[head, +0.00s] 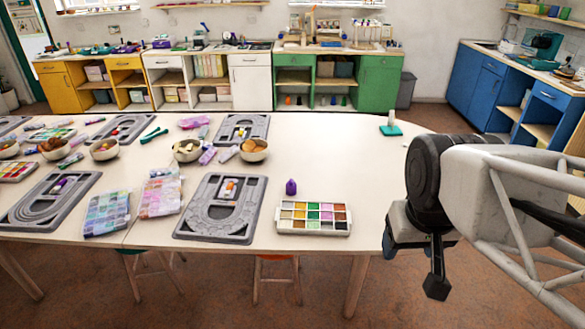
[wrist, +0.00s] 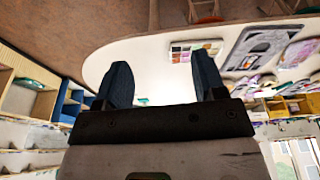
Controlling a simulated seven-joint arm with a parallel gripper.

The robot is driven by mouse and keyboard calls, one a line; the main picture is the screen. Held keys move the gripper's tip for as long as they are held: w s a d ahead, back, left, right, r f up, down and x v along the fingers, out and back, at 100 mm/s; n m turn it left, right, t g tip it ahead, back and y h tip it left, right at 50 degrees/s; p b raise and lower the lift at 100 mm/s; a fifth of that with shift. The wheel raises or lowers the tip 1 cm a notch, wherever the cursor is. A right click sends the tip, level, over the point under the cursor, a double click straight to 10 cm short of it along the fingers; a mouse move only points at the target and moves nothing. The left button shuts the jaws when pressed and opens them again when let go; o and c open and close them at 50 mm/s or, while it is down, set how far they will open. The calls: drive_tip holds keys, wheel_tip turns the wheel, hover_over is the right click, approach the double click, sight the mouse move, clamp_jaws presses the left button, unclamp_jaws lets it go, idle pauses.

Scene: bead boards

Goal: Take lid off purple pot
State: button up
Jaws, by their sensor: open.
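A small purple pot (head: 291,187) stands upright on the white table in the head view, just behind the bead tray. My gripper (head: 414,264) is far to the right of the pot, by the table's right front edge. In the wrist view my gripper (wrist: 160,68) shows its two dark blue fingers wide apart with nothing between them. I cannot make out the pot in the wrist view.
A bead tray (head: 313,232) with several colours lies in front of the pot. A grey bead board (head: 257,217) lies to its left, with bowls and bead boxes farther left. A green stand (head: 389,129) is at the back right. The table (head: 345,160) right of the pot is clear.

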drive_tip(key=w+a+r+n, duration=0.1)
drive_tip(key=w+n, duration=0.1)
drive_tip(key=w, duration=0.7)
drive_tip(key=w+a+r+n, duration=0.1)
drive_tip(key=w+a+n, duration=0.15)
drive_tip(key=w, duration=0.75)
drive_tip(key=n+g, duration=0.3)
drive_tip(key=n, duration=1)
hover_over(292, 180)
drive_tip(key=f, duration=2.7)
drive_tip(key=shift+s+d, duration=0.2)
drive_tip(key=shift+s, duration=0.05)
drive_tip(key=shift+w+a+f, duration=0.2)
drive_tip(key=shift+f, duration=0.1)
drive_tip(key=shift+f, duration=1.3)
